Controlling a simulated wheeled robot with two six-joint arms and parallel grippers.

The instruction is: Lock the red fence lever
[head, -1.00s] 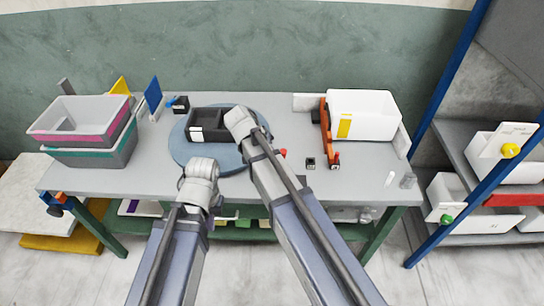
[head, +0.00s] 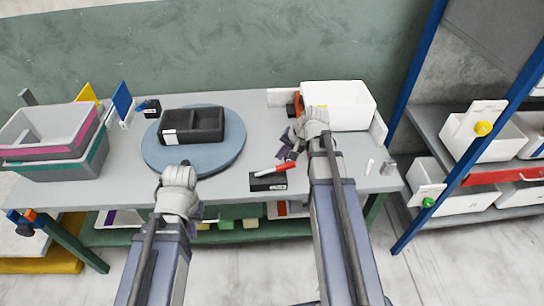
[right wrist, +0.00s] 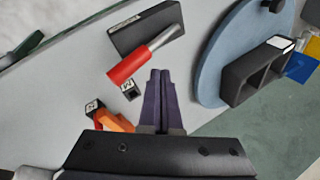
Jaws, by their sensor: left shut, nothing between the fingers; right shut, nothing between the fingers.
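The red lever (head: 272,170) lies above a black block (head: 268,184) near the table's front edge. In the right wrist view its red handle (right wrist: 130,68) and silver rod (right wrist: 166,38) lie slantwise beside the black block (right wrist: 140,25). My right gripper (head: 287,147) is shut and empty, just right of and behind the lever. In the right wrist view its fingertips (right wrist: 160,74) are close to the handle; I cannot tell whether they touch. My left gripper (head: 197,213) is shut at the table's front edge, away from the lever, its fingers mostly hidden.
An orange bar (right wrist: 112,120) and small labelled black blocks (right wrist: 130,92) are close to my right fingers. A blue round turntable (head: 215,160) carries a black divided box (head: 205,122). A white bin (head: 345,105) stands behind my right arm. Stacked bins (head: 60,170) stand left.

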